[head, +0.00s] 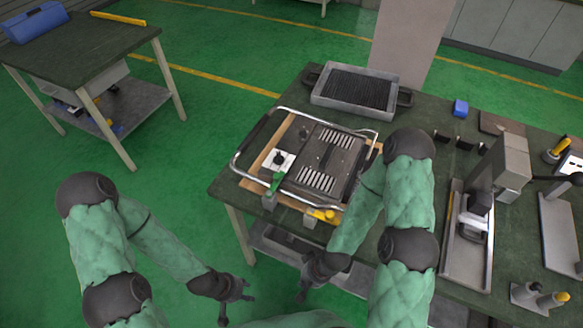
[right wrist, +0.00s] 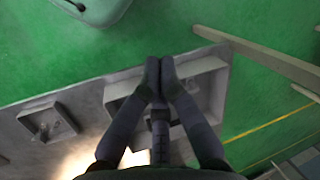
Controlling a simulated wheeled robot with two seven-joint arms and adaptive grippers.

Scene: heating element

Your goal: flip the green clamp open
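The green clamp (head: 277,181) is at the front left corner of the heating element plate (head: 320,162), on a grey block at the table's front edge. Its green handle stands up at a slant; I cannot tell whether it is latched. A yellow clamp (head: 323,215) sits to its right on the same front edge. My left gripper (head: 238,310) is open and empty, in front of the table and below the clamp. My right gripper (head: 302,294) is in front of the table, right of the left one; its fingertips meet in the right wrist view (right wrist: 160,65), with nothing between them.
A curved metal bar (head: 245,150) frames the plate. A grey tray with a black ribbed insert (head: 358,88) stands behind it. A metal press (head: 485,200) stands to the right. A second table (head: 85,45) is at the far left. Open green floor lies between the tables.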

